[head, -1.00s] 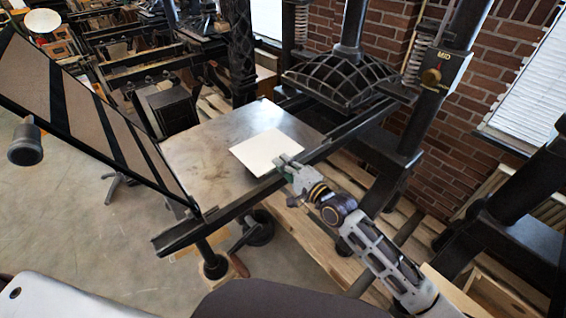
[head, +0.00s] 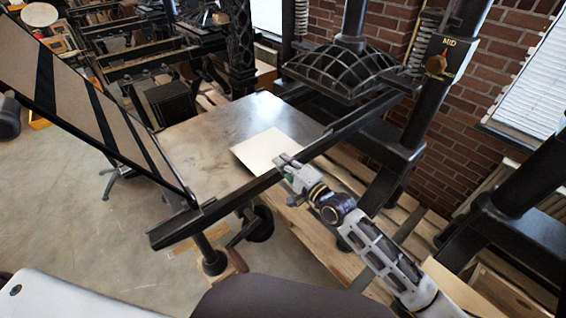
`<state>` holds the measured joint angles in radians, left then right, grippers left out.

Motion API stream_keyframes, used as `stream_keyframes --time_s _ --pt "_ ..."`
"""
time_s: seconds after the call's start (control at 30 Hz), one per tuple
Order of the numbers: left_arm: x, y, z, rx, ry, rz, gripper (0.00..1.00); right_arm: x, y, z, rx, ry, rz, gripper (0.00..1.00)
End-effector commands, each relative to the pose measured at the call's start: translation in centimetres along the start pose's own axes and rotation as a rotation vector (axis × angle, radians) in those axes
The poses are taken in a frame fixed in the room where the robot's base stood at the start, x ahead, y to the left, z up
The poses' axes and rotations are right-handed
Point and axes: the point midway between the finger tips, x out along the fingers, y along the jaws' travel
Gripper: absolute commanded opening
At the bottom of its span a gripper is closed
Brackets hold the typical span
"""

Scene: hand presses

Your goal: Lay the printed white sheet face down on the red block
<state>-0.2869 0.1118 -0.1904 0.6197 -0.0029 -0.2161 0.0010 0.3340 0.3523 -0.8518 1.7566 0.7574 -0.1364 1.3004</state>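The white sheet (head: 266,147) is over the right part of the grey metal press bed (head: 205,137). Its upper face looks blank; no print shows. My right gripper (head: 282,161) is at the sheet's near right edge, and its fingers look closed on that edge. The sheet's near corner overlaps the dark rail. I cannot tell how far the sheet is above the bed. No red block shows; the sheet may hide it. My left gripper is not in view.
A hinged dark frame with tan panels (head: 105,105) stands tilted open at the left of the bed. A black domed press head (head: 345,72) hangs behind the bed. A dark rail (head: 222,207) runs along the near side. The bed's left part is clear.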

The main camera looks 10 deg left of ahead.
Motion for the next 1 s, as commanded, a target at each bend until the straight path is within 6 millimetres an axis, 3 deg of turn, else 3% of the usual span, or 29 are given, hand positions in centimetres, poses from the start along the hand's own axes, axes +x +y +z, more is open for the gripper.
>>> stream_keyframes --time_s 0.43,0.67,0.87,1.0 --pt "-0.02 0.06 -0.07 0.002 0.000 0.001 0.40 0.00 -0.03 -0.01 0.000 0.000 0.000 0.00" --pt "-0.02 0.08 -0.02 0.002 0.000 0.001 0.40 0.00 -0.02 0.00 0.000 0.000 0.000 0.30" --pt "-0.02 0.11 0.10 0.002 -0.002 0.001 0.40 0.00 0.02 0.00 0.000 0.000 0.001 0.30" --pt "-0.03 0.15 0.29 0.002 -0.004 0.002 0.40 0.00 0.05 0.01 0.000 0.000 0.001 0.36"
